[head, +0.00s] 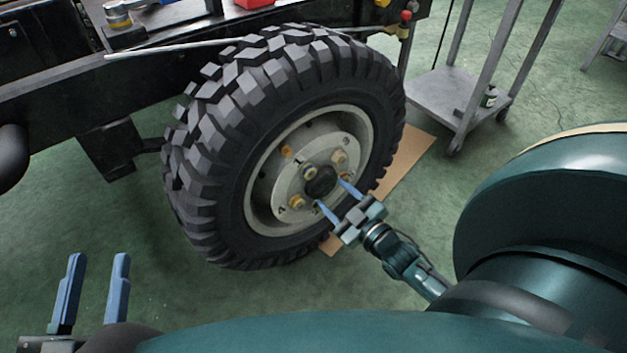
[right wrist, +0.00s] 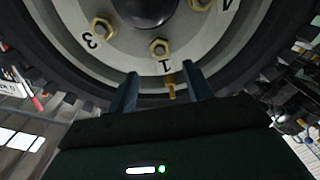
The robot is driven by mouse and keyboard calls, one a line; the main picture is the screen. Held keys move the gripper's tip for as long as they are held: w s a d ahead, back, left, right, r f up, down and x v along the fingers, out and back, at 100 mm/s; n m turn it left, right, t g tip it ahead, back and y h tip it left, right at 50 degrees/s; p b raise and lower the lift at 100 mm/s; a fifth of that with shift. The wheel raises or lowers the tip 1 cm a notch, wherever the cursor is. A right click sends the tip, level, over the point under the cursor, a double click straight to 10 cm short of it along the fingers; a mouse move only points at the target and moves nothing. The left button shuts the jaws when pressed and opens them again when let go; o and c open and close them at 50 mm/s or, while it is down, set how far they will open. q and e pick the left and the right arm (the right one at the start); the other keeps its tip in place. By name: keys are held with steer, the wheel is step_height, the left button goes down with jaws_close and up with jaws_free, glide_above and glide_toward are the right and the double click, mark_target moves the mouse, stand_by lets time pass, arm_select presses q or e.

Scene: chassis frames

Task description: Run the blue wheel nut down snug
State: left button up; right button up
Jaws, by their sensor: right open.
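The wheel (head: 225,140) stands upright, with a pale rim and dark centre hub (head: 320,181). No blue nut is visible in the right wrist view. My right gripper (head: 338,200) is open, fingertips toward the lower rim. In the right wrist view its fingers (right wrist: 160,85) flank a brass stem (right wrist: 170,88), just below a gold nut (right wrist: 159,47) by the number 1. My left gripper (head: 94,288) is open and empty, away from the wheel.
Other gold nuts (head: 297,202) sit around the hub. A tan board (head: 408,155) lies under the wheel. A dark chassis rail (head: 60,95) runs behind it, with a thin rod (head: 170,46) above. A grey cart (head: 445,98) stands back right. Green floor is clear lower left.

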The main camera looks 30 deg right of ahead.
mark_target(311, 174)
steer(key=w, duration=0.2)
steer(key=w+b, duration=0.1)
steer(key=w, duration=0.1)
steer(key=w+b, duration=0.1)
steer(key=w, duration=0.1)
steer(key=shift+w+a+f, duration=0.15)
steer(key=shift+w+a, duration=0.1)
steer(key=shift+a, duration=0.05)
arm_select(q)
steer(key=shift+w+a+r+m+t+h, duration=0.1)
steer(key=shift+w+r+m+t+h, duration=0.15)
steer(key=shift+r+m+h, duration=0.35)
steer(key=shift+w+a+r+m+t+h, duration=0.1)
steer(key=shift+r+m+t+h, duration=0.1)
steer(key=shift+r+m+h, duration=0.35)
steer(key=shift+w+r+m+t+h, duration=0.25)
steer(key=shift+r+m+h, duration=0.15)
steer(key=shift+r, duration=0.35)
arm_select(e)
steer(key=shift+w, duration=0.75)
steer(key=shift+c, duration=0.2)
